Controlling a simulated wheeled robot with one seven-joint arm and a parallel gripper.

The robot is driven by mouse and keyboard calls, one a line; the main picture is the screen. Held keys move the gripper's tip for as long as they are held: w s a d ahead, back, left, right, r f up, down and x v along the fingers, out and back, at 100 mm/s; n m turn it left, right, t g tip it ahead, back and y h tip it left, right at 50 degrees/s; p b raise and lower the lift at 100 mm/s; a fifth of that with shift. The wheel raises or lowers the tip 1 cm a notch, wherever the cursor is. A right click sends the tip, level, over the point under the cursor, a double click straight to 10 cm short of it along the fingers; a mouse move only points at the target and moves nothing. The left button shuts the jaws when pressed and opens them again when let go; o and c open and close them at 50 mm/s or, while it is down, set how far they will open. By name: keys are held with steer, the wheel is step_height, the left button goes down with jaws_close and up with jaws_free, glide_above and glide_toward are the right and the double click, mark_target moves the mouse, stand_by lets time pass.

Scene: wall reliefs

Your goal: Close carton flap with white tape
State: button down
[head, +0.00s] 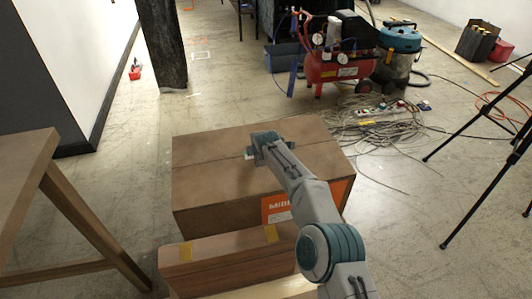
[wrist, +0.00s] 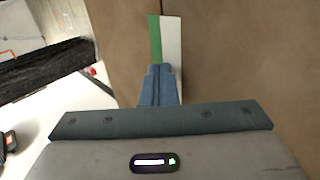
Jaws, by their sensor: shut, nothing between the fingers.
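A large brown carton (head: 215,180) with an orange printed label (head: 280,207) stands on the floor in the middle of the head view. Its top looks flat, with a seam running across it. A small white and green strip, seemingly the white tape (wrist: 172,45), lies on the carton top in the wrist view. My gripper (wrist: 160,72) is shut and empty, its fingertips at the near end of the strip; whether they touch it I cannot tell.
A smaller brown box (head: 225,262) with yellow tape pieces stands in front of the carton. A wooden table (head: 30,165) is at left. A red compressor (head: 335,70), tangled cables (head: 375,125) and a black tripod (head: 475,175) are behind and at right.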

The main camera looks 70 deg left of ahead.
steer(key=shift+f, duration=0.35)
stand_by(0.3)
steer(key=shift+s+d+r, duration=0.1)
steer(key=shift+s+d+p, duration=0.1)
steer(key=shift+d+p, duration=0.4)
steer(key=shift+d, duration=0.1)
steer(key=shift+r, duration=0.6)
step_height(320, 180, up, 13)
steer(key=p, duration=0.4)
